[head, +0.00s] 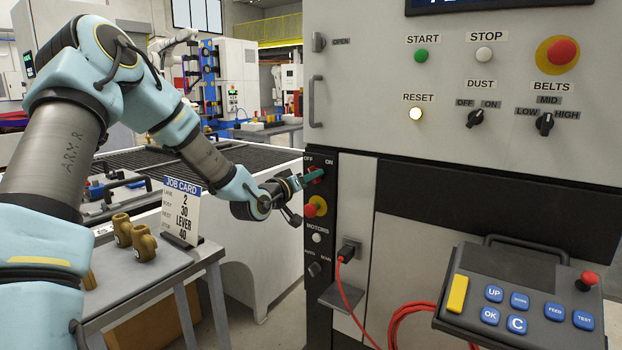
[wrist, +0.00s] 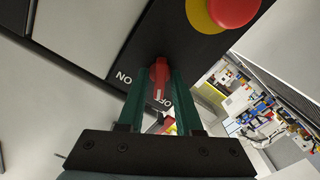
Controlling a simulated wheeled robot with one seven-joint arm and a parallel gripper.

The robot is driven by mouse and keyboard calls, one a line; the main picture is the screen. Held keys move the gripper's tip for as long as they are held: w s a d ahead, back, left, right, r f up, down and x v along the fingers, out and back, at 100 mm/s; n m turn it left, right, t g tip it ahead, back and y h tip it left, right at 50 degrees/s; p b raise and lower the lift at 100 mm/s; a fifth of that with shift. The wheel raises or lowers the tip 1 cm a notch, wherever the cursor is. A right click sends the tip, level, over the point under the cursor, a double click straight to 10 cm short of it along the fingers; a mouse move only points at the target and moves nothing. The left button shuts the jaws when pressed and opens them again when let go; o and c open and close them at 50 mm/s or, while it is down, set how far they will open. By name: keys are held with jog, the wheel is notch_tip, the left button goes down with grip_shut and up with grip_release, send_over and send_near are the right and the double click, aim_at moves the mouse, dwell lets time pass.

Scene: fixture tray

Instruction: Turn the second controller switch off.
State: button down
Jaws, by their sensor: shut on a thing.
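A red rotary switch (head: 316,173) sits high on the black controller column (head: 343,200), under small OFF and ON labels. The switch's red handle (wrist: 159,76) also shows in the wrist view, between the green fingers of my gripper (wrist: 163,71). My gripper is shut on this handle. In the head view my gripper (head: 301,181) reaches the switch from the left and partly hides it. In the wrist view the handle lies close to the OFF label, with ON to its left. I cannot tell its exact setting.
A red stop button on yellow (head: 315,207) sits just below the switch. A motors button (head: 317,238) and a knob (head: 314,269) are lower. A job card (head: 181,210) and brass parts (head: 143,241) stand on the left table. A pendant (head: 520,298) is at lower right.

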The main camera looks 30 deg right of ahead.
dwell(0.3)
jog(key=c, duration=0.9)
grip_release()
jog(key=shift+o, duration=0.2)
jog(key=b+v, duration=0.2)
jog(key=v, duration=0.9)
jog(key=shift+b, duration=0.35)
jog(key=shift+w, duration=0.1)
